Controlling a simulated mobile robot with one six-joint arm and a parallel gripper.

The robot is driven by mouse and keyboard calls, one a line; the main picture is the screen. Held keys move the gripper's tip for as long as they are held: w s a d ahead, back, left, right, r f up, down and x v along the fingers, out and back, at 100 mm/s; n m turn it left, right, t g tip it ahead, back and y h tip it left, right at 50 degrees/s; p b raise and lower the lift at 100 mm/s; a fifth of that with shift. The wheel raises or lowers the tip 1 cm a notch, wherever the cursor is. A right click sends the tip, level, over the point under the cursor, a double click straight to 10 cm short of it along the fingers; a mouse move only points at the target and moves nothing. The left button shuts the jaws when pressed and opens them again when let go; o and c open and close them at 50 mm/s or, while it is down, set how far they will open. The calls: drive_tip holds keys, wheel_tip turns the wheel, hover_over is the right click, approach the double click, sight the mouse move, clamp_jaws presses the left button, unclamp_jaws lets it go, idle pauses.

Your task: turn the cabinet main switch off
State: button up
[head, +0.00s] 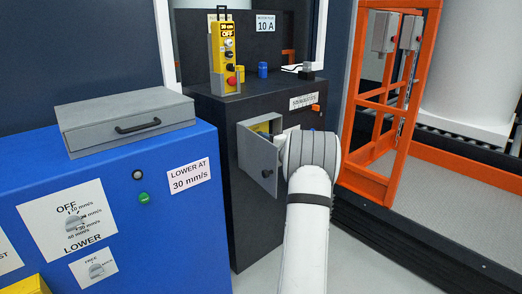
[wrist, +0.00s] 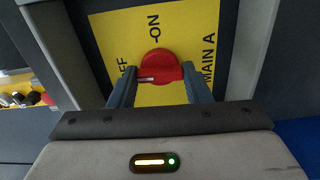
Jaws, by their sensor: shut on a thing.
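The red main switch (wrist: 158,65) shows in the wrist view on a yellow plate (wrist: 193,38) inside the cabinet. The plate reads "-ON" above the switch, part of "OFF" at its left and "MAIN A" at its right. A white mark on the handle lies at its left, level in the picture and toward the partly hidden "OFF". My gripper (wrist: 160,85) is shut on the handle, one finger at each side. In the head view the dark cabinet (head: 255,200) has its grey door (head: 257,158) open; my arm hides the switch and gripper there.
The open door stands just left of my wrist. A blue console (head: 170,235) with a grey case (head: 125,120) on top is at the left. A yellow pendant (head: 224,60) stands on the cabinet. An orange frame (head: 375,95) rises at the right.

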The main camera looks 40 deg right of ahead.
drive_tip(key=shift+w+r+n, duration=0.1)
drive_tip(key=shift+n, duration=0.3)
drive_tip(key=o, duration=1)
drive_tip(key=shift+s, duration=0.4)
drive_tip(key=s+p, duration=0.2)
drive_tip(key=s, duration=0.5)
drive_tip(key=shift+d, duration=0.3)
